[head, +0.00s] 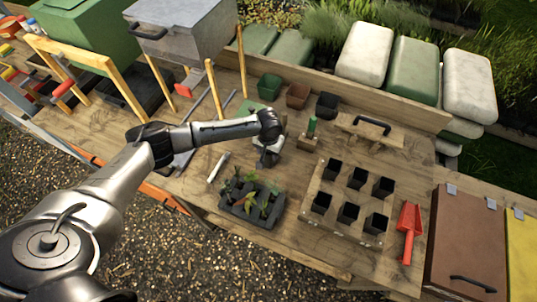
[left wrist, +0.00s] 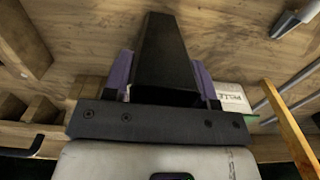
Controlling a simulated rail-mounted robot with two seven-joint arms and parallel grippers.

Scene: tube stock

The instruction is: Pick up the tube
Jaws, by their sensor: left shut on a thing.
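A black tapered tube (left wrist: 167,50) stands between the purple-padded fingers of my left gripper (head: 267,156) in the left wrist view. The gripper is shut on it. In the head view the gripper is over the wooden bench, behind the grey tray of seedlings, and the held tube is mostly hidden by the gripper and too small to make out. My right gripper is in neither view.
A grey tray (head: 235,211) of seedlings and a wooden rack (head: 318,225) with several black square tubes stand in front. A red trowel (head: 408,230) lies at right. Small pots (head: 298,96) and a wooden tool with a black handle (head: 371,125) are behind.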

